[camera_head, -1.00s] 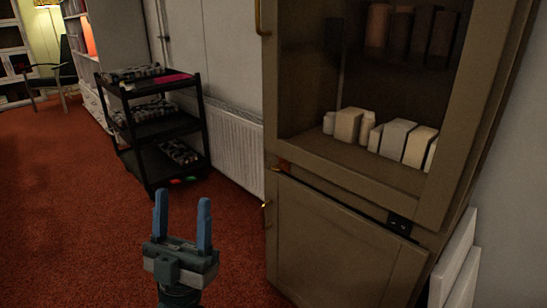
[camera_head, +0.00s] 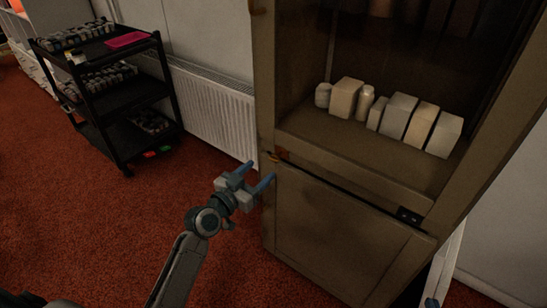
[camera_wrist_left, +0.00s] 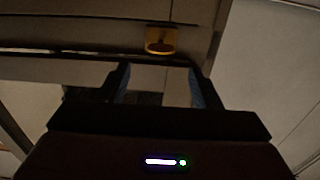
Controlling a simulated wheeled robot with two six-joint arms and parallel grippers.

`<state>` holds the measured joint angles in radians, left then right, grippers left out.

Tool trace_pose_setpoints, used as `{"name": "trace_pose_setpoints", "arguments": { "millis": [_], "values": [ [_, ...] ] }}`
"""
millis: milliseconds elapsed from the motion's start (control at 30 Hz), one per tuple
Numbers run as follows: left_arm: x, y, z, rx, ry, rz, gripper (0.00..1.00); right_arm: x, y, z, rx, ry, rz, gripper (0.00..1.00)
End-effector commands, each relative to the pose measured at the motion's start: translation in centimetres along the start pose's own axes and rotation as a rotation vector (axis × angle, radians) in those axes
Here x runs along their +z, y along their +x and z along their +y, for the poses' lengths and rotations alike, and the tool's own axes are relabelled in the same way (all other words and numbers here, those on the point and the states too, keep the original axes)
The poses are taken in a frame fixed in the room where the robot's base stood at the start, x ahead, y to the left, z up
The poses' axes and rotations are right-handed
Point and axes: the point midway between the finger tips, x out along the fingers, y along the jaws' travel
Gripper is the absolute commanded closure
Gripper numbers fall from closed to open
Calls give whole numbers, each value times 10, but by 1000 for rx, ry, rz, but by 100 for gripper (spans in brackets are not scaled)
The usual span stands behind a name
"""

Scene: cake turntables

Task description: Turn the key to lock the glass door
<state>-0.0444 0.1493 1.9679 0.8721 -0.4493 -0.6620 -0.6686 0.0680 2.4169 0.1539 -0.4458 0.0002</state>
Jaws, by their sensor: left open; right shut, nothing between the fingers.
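The tall brown cabinet (camera_head: 330,230) has a glazed-looking upper part (camera_head: 400,60) with a dark inside; I cannot tell whether a glass pane is there. A small brass piece (camera_head: 272,157), perhaps the key, sits on the left frame between the upper and lower parts. A yellow brass fitting (camera_wrist_left: 160,40) shows in the left wrist view, just ahead of and above the fingertips. My left gripper (camera_head: 257,174) is open and empty, at the cabinet's left edge just below the brass piece. Its two fingers (camera_wrist_left: 160,82) also show in the left wrist view.
Several pale boxes and bottles (camera_head: 400,118) stand on the cabinet shelf. A black cart (camera_head: 120,100) and a white radiator (camera_head: 212,110) are to the left. White boards (camera_head: 446,262) lean at the right. Red carpet (camera_head: 110,230) is clear in front.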

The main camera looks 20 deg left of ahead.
Motion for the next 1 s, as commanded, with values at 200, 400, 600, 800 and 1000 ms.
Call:
{"name": "trace_pose_setpoints", "arguments": {
  "millis": [200,400,600,800,1000],
  "values": [
    [-2,42,0,0,-1,3,42,-2,0,0,0,-1,7,100],
    [-1,61,0,-1,1,1,42,-4,1,0,0,-2,19,100],
    [-1,65,0,-1,1,2,42,-4,1,0,1,-2,22,100],
    [-1,65,0,-1,1,2,54,-4,1,0,1,-3,22,100],
    [-1,64,0,-1,1,1,86,-4,1,0,0,-3,21,100]
  ]
}}
